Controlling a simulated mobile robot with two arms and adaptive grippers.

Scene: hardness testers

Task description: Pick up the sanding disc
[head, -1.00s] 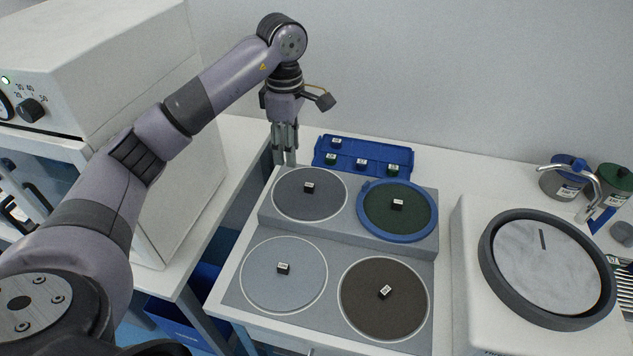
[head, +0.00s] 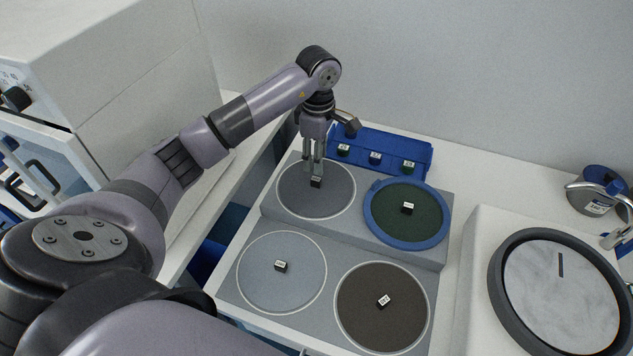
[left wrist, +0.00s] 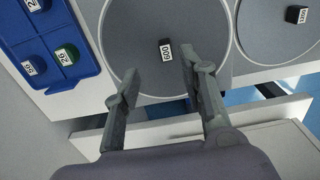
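Several round sanding discs lie on a grey two-step stand, each with a small labelled black block on it. The dark grey disc (head: 296,200) is at the back left; it also shows in the left wrist view (left wrist: 140,25). Its block (left wrist: 165,50) seems to read 600. A green disc (head: 425,222) in a blue ring is at the back right, a light grey disc (head: 262,288) at the front left, a brown disc (head: 365,310) at the front right. My left gripper (head: 314,168) points down over the dark grey disc, fingers apart and empty, near its block. My right gripper is out of view.
A blue rack (head: 420,150) with small labelled blocks stands behind the stand. A polishing machine (head: 505,265) with a dark-rimmed round plate is at the right. A white cabinet (head: 150,95) stands at the left, beside my arm.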

